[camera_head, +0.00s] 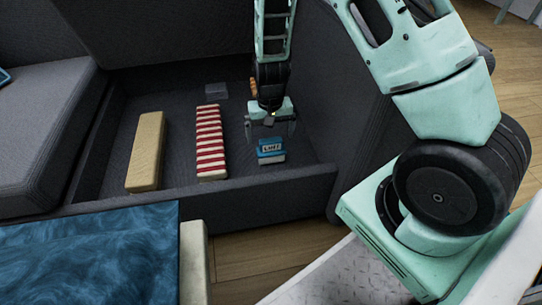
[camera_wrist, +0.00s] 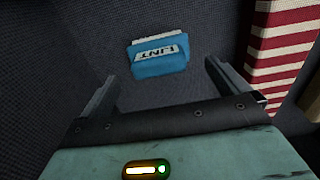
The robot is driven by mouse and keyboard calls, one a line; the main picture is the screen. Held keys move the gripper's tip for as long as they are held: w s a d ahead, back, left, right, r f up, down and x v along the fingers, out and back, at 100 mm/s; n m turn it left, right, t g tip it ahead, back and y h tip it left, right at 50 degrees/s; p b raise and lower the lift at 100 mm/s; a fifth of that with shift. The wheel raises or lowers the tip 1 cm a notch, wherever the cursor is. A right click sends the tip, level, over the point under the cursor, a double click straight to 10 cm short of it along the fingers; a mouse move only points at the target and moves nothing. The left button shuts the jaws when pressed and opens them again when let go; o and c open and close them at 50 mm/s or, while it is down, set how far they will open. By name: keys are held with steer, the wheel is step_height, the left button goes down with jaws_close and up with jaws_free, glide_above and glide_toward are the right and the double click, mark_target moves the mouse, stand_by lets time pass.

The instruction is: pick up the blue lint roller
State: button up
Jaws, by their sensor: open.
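The blue lint roller (camera_head: 271,152), with a white label and dark lettering, lies on the dark floor of the open sofa storage box. In the wrist view the lint roller (camera_wrist: 158,58) shows as a blue block with a pale upper edge, lying slightly tilted in the picture. My gripper (camera_head: 270,131) is just above it and points down into the box. In the wrist view my gripper (camera_wrist: 161,74) has its two fingers spread wide, with the roller beyond and between the tips. Nothing is between the fingers, and I see no contact.
A red-and-white striped block (camera_head: 210,143) lies left of my gripper, with a beige block (camera_head: 147,151) farther left. A small grey box (camera_head: 216,90) and an orange-brown item (camera_head: 253,87) lie farther back. The box's front wall (camera_head: 230,190) stands close in front of the roller.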

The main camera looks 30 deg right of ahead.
mark_target(271, 147)
steer(key=shift+s+a+f+b, duration=0.1)
steer(key=shift+s+f+b, duration=0.05)
steer(key=shift+f+b, duration=1.1)
steer(key=shift+s+f+b, duration=0.15)
steer(key=shift+f+b, duration=0.8)
steer(key=shift+f, duration=0.5)
steer(key=shift+r, duration=0.1)
steer(key=c, duration=0.9)
